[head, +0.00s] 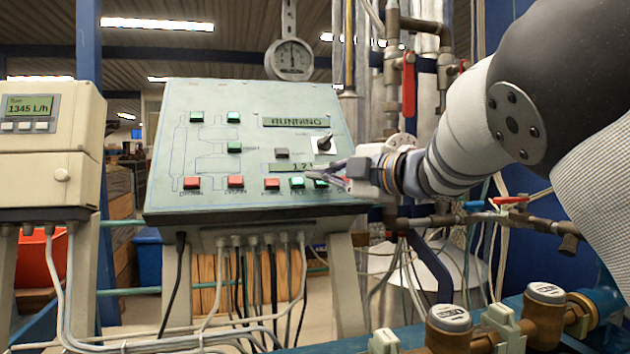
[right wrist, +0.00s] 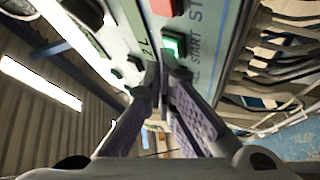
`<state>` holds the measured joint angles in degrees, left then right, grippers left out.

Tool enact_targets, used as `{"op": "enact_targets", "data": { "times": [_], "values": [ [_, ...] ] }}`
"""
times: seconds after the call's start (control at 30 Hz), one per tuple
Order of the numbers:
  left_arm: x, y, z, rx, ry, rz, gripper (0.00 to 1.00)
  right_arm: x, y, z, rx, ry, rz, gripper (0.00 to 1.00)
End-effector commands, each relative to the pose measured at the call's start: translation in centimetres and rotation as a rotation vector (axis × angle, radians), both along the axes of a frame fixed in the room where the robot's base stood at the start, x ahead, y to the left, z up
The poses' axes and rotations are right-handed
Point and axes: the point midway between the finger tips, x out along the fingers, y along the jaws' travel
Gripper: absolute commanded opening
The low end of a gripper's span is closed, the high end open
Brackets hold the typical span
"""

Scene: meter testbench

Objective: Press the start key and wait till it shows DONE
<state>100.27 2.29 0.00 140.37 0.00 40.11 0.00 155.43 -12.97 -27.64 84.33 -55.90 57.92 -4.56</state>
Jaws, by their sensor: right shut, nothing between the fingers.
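The grey-green control panel (head: 175,130) stands tilted on its stand. Its upper display (head: 296,122) reads RUNNING. A smaller display (head: 285,168) below shows digits beginning with 17, partly hidden by my gripper. The green start key (head: 297,182) is in the panel's bottom row; in the right wrist view the start key (right wrist: 172,46) glows green beside the label START. My right gripper (head: 311,178) is shut and empty, its fingertips (right wrist: 165,72) close to the start key. I cannot tell whether they touch the panel. My left gripper is not in view.
Red keys (head: 235,181) share the bottom row, left of the start key. A black knob (head: 324,142) sits above my gripper. A flow meter (head: 48,140) reading 1345 L/h stands left. Pipes with a red-handled valve (head: 409,85) and brass meters (head: 448,325) are at right.

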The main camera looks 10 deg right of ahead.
Motion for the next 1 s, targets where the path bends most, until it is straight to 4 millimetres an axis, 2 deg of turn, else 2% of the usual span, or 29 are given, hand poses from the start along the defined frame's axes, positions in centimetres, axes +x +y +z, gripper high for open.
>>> {"op": "enact_targets", "data": {
  "times": [0.17, 0.4, 0.77, 1.0],
  "values": [
    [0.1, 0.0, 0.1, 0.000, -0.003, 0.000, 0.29, -0.1, 0.0, 0.1, -0.001, 0.001, -0.001, 0.00],
    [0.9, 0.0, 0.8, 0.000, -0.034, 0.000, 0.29, -1.2, 0.0, 1.3, 0.000, -0.005, 0.000, 0.00],
    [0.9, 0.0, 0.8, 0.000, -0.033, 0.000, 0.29, -1.3, 0.0, 1.1, 0.000, 0.001, 0.000, 0.00],
    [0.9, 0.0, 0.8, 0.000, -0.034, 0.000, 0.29, -3.1, -0.1, 2.8, 0.000, -0.001, 0.000, 0.00]
  ]
}}
